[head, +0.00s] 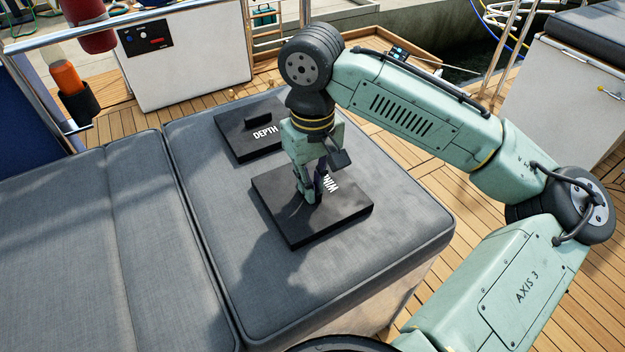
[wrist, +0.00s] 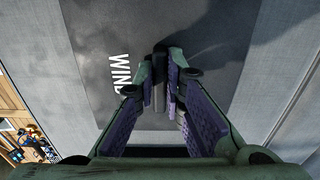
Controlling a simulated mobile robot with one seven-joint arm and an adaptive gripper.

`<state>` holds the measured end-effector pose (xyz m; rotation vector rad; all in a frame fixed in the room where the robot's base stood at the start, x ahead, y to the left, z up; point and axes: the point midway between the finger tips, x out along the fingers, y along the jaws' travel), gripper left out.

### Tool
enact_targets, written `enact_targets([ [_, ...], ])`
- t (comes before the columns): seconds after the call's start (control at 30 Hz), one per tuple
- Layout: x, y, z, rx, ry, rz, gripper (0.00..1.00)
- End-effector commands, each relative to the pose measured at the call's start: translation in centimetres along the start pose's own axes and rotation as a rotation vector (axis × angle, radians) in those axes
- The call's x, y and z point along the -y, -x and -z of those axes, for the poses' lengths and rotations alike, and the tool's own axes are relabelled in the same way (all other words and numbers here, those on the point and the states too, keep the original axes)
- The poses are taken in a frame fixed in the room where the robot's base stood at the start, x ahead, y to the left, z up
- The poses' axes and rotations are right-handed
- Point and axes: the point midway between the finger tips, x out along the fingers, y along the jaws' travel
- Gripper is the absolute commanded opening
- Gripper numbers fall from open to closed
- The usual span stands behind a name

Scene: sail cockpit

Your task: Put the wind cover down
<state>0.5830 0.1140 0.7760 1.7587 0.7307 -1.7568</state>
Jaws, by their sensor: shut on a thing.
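The wind cover (head: 345,213) is a dark square slab with white WIND lettering, partly hidden behind my gripper in the head view. It is at the cushion (head: 400,270), level with its top; I cannot tell whether it rests on it or hangs just above. My gripper (head: 312,198) points down over its middle and is shut on its handle. In the wrist view, the fingers of my gripper (wrist: 163,105) close around the upright handle, and the cover (wrist: 95,60) spreads out below with its lettering at the left.
A second dark cover marked DEPTH (head: 240,138), with a raised handle, lies behind the wind cover on the same cushion. More grey cushion (head: 70,240) extends left. Bare cushion lies in front of the wind cover. A white box with a switch panel (head: 185,70) stands behind.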

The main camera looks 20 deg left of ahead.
Motion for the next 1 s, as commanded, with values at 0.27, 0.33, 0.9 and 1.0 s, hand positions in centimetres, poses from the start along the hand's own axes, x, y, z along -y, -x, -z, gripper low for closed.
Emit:
enact_targets([
  [0.27, 0.0, -0.1, 0.0, 0.0, 0.0, 0.0, 0.26],
  [0.33, 0.0, -0.1, 0.0, 0.0, 0.0, 0.0, 0.3],
  [0.9, 0.0, 3.7, 0.1, -0.003, 0.0, -0.002, 0.3],
  [1.0, 0.1, 6.0, 0.1, -0.003, 0.001, -0.001, 0.3],
])
